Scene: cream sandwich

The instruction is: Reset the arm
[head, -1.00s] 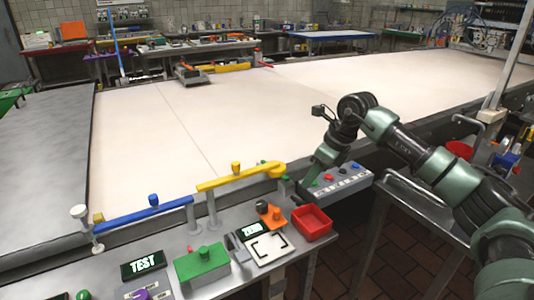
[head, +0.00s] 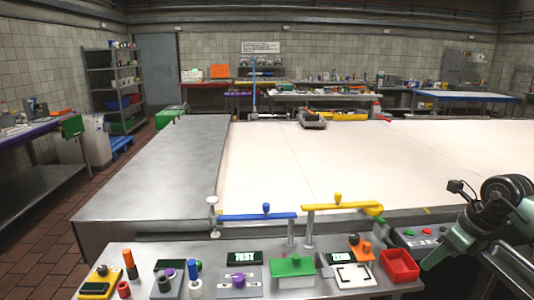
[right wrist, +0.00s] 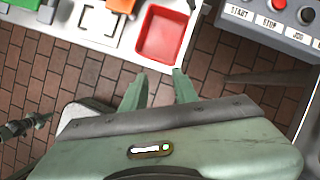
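My right arm comes in from the right in the head view, and its green gripper (head: 436,258) points down and left. It is just right of the red tray (head: 399,265), above the gap between the bench and the control box. In the right wrist view the two fingers of my right gripper (right wrist: 159,76) stand apart with nothing between them. The red tray (right wrist: 161,34) lies beyond the fingertips, and brick floor shows below the fingers. My left gripper does not show in the head view.
The front bench (head: 215,285) holds a green block (head: 292,267), displays and several coloured parts. Blue (head: 240,217) and yellow (head: 335,207) bars stand above its back edge. A control box (head: 418,236) with buttons is at right. The large white table (head: 340,160) is mostly clear.

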